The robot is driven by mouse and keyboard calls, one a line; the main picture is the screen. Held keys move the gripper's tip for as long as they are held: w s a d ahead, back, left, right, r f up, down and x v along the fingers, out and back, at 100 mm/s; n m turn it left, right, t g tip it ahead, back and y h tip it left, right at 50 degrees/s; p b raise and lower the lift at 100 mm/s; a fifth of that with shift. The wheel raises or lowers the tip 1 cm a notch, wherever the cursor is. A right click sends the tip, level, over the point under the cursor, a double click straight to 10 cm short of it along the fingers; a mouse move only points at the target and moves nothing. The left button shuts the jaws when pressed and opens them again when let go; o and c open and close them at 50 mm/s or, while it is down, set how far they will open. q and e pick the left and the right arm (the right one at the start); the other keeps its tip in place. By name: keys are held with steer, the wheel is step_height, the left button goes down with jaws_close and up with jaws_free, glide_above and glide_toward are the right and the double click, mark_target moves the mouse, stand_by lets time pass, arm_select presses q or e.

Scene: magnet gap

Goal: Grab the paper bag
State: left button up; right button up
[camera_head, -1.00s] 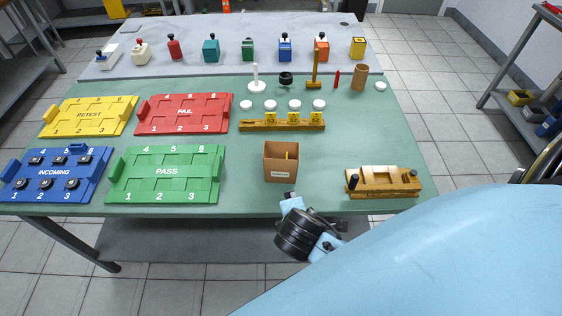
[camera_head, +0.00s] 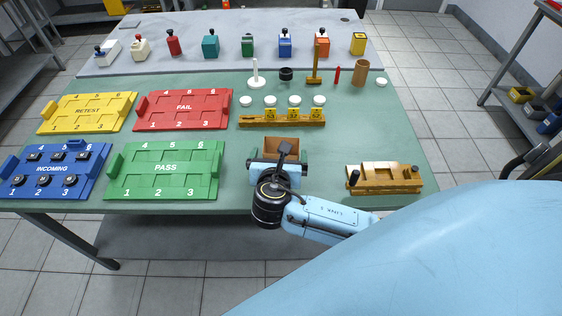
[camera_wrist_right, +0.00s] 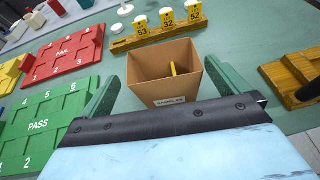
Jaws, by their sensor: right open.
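The paper bag (camera_head: 281,147) is a brown open-topped box shape with a white label, standing upright on the green table. In the right wrist view the bag (camera_wrist_right: 165,84) shows a yellow stick inside it. My right gripper (camera_head: 279,168) is over the near side of the bag and hides most of it in the head view. In the wrist view the green fingers of my right gripper (camera_wrist_right: 158,88) are spread, one on each side of the bag. I cannot tell whether they touch it. My left gripper is not in view.
A wooden rack (camera_head: 282,120) with yellow tags stands behind the bag. A wooden fixture (camera_head: 384,180) is to the right, and the green PASS tray (camera_head: 165,170) to the left. The red FAIL tray (camera_head: 184,110) is farther back. Bare table separates the bag from these.

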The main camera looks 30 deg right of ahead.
steer(key=shift+b+x, duration=0.7)
steer(key=shift+x, duration=2.4)
steer(key=shift+d+r, duration=0.1)
steer(key=shift+r, duration=0.05)
steer(key=shift+c, duration=0.4)
steer(key=c, duration=0.9)
